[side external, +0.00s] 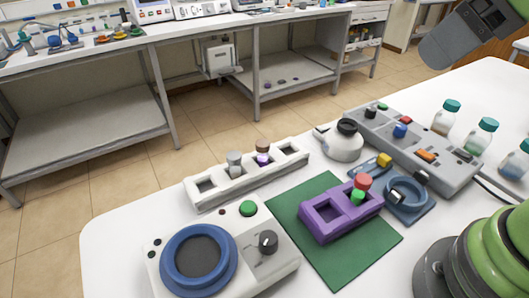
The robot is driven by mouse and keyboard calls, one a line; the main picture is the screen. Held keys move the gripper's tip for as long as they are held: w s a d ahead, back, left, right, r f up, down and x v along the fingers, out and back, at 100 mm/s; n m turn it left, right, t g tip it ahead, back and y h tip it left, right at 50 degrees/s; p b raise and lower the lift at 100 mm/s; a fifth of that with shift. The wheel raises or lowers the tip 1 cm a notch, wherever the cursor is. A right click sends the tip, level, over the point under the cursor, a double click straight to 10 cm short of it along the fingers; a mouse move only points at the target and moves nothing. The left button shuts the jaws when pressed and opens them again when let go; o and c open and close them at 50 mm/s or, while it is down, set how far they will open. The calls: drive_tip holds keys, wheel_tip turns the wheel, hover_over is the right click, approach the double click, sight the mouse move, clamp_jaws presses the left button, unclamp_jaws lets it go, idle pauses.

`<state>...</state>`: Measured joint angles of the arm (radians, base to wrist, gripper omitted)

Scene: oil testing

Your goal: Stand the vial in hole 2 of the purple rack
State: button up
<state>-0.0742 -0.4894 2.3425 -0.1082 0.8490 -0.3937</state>
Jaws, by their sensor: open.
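The purple rack (319,231) lies on a dark green mat (322,263) and shows two square holes. Its left hole is empty. A vial with a red cap (362,181) and green body stands upright at its right hole. No hole numbers are readable. A white rack (208,201) to the left holds a grey-capped vial (234,163) and a brown-capped vial with purple contents (263,156), both upright. Which vial the task means cannot be told. My gripper is not visible; only parts of my arm show at the right edge.
A white device with a blue ring (198,262) stands at front left. A white flask-like vessel (342,146), a grey control panel (428,155) and a blue ring stand (410,197) lie behind and right. Several teal-capped bottles (481,135) line the right side.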

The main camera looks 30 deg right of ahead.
drive_tip(key=w+a+f+n+g+h, duration=0.1)
drive_tip(key=w+a+f+n, duration=0.15)
drive_tip(key=w+n, duration=0.85)
drive_tip(key=n+h, duration=0.1)
drive_tip(key=n, duration=1.9)
approach(263, 142)
drive_tip(key=shift+n+g, duration=0.4)
drive_tip(key=x, duration=0.4)
drive_tip(key=shift+w+a+f, duration=0.2)
drive_tip(key=shift+w+a, duration=0.05)
drive_tip(key=shift+w, duration=0.25)
drive_tip(key=x, duration=0.5)
drive_tip(key=shift+d+f, duration=0.2)
drive_tip(key=shift+f, duration=0.05)
drive_tip(key=c, duration=1.1)
drive_tip(key=shift+o, duration=0.2)
drive_tip(key=shift+r, duration=0.1)
